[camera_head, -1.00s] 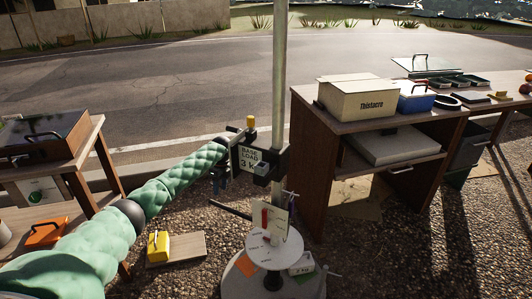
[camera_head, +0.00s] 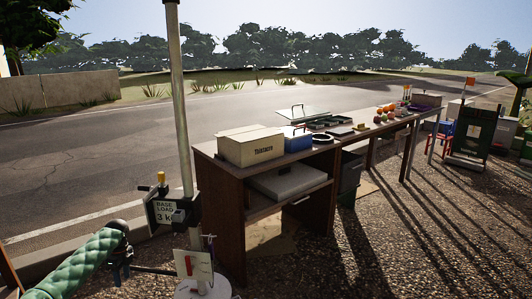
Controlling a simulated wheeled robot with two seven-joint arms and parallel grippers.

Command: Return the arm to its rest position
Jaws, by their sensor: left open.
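My left arm in its green quilted sleeve (camera_head: 85,265) comes in from the lower left corner. Its dark gripper (camera_head: 121,272) points down at the lower left, open, and nothing shows between its fingers. It is to the left of and below the black box with the "BASE LOAD 3 kg" sign (camera_head: 164,211) on the metal pole (camera_head: 181,110), apart from it in the picture. The fingers are small and dark, so their gap is hard to see. My right gripper is not in view.
A wooden desk (camera_head: 218,200) right of the pole bears a cream box (camera_head: 250,146), a blue box (camera_head: 297,139) and trays. A round white stand (camera_head: 203,289) with a card is at the pole's foot. A longer table with fruit reaches back right. Gravel is open at the lower right.

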